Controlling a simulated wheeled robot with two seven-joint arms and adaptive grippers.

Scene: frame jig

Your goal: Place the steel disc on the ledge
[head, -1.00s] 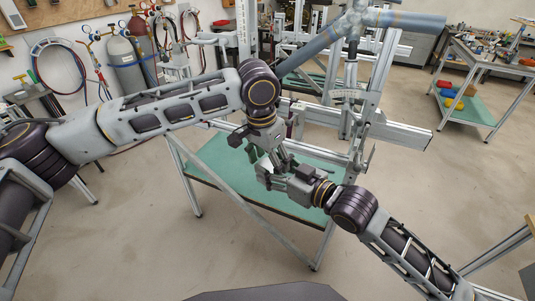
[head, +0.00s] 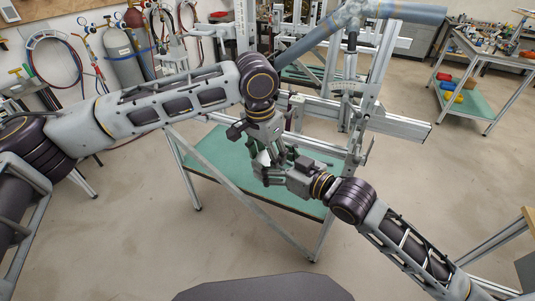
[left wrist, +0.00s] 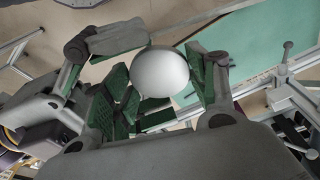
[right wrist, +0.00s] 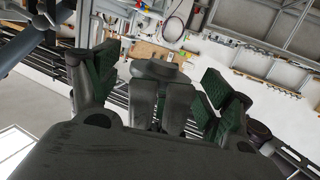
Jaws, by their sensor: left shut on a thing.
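The steel disc (left wrist: 160,72) shows as a pale round face between the green-padded fingers of my left gripper (left wrist: 163,88) in the left wrist view. In the head view, a small pale patch of the disc (head: 265,158) shows among the fingers. My left gripper (head: 264,153) is shut on it. My right gripper (head: 277,172) is close beside it, coming from the lower right. In the right wrist view, the right gripper's padded fingers (right wrist: 158,75) stand apart, with grey parts between them; the disc is hidden there. I cannot tell which part of the frame is the ledge.
An aluminium frame with a horizontal beam (head: 395,126) stands behind and right of the grippers. A green-topped table (head: 225,165) is below them. A bench (head: 480,60) with coloured bins stands at the far right. Open floor lies around the table.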

